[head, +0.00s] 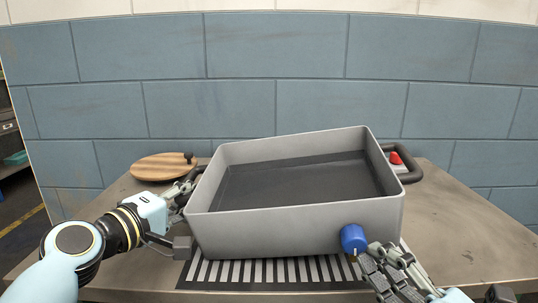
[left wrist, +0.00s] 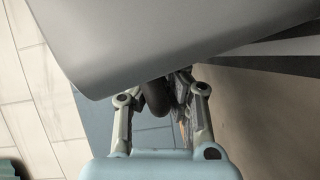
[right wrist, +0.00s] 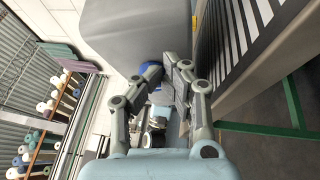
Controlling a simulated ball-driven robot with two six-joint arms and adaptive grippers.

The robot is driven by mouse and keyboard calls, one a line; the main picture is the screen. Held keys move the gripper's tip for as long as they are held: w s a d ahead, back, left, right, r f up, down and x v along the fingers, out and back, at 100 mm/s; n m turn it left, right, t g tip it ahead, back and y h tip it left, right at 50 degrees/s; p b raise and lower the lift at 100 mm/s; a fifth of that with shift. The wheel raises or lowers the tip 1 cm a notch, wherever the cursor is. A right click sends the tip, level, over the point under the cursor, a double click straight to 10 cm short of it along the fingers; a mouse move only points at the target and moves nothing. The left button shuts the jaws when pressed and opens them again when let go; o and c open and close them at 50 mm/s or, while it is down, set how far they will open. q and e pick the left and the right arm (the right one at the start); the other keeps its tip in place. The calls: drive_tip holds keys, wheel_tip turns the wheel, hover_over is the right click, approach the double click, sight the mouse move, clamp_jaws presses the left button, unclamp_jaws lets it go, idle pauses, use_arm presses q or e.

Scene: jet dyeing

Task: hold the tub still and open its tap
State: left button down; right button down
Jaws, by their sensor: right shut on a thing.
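The grey tub (head: 290,230) stands turned at an angle on the table, with a dark surface inside. Its blue tap (head: 353,238) sticks out low on the front wall, right of the middle. My right gripper (head: 378,262) is shut on the tap from below right; the tap's blue also shows past the fingers in the right wrist view (right wrist: 152,69). My left gripper (head: 184,190) is at the tub's left side, by a dark handle (left wrist: 155,97). The handle lies by its fingers, but whether they close on it is hidden.
A striped grate (head: 270,272) lies under the tub's front. A round wooden board (head: 158,168) lies behind at the left. A red button (head: 395,158) is behind the right handle (head: 412,172). A block wall (head: 250,95) stands behind; the table's right (head: 455,225) is clear.

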drive_tip(key=shift+a+r, duration=0.15)
drive_tip(key=shift+r, duration=0.45)
idle(0.4)
drive_tip(key=shift+s+d, duration=0.1)
drive_tip(key=shift+d, duration=0.3)
drive_tip(key=s+f, duration=0.1)
drive_tip(key=s, duration=0.5)
drive_tip(key=shift+a, duration=0.2)
use_arm(q)
drive_tip(key=c, duration=1.4)
unclamp_jaws()
drive_tip(key=shift+s+a, duration=0.1)
